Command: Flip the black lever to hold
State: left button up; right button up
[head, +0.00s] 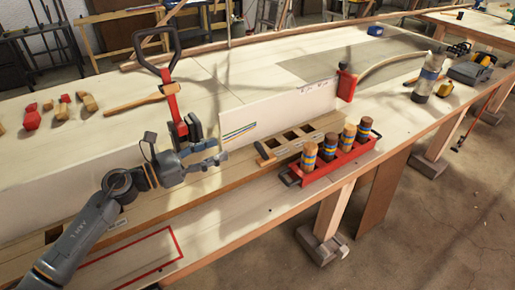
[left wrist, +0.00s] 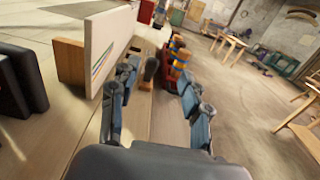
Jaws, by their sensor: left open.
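A large black loop-shaped lever (head: 157,47) stands raised on a red upright fitting (head: 171,100) in the head view, behind my left gripper. My left gripper (head: 219,151) is open, low in front of the fitting and below the lever, apart from it. In the left wrist view the two fingers (left wrist: 152,88) are spread. A dark rounded piece (left wrist: 151,68) shows beyond them in the gap; I cannot tell what it is. The loop lever is not recognisable in that view. My right gripper is not in view. No hold marking is readable.
A white upright panel (head: 262,108) with coloured stripes stands right of my gripper. A red tray (head: 343,161) holds several striped wooden pegs near the table's front edge. A wooden mallet (head: 135,102) and small blocks (head: 64,99) lie at left.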

aim_at(254, 144)
pick_arm(q)
notch_tip(254, 144, down, 4)
jog(key=b, duration=0.3)
jog(key=shift+w, duration=0.15)
jog(key=shift+f, duration=0.1)
jog(key=shift+w+d, duration=0.1)
jog(key=shift+w, duration=0.05)
jog(key=p+x, duration=0.3)
jog(key=x, duration=0.9)
jog(key=shift+w+d, duration=0.4)
jog(key=shift+d, duration=0.2)
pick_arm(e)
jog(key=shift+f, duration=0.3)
pick_arm(q)
jog(key=shift+c, duration=0.2)
grip_shut()
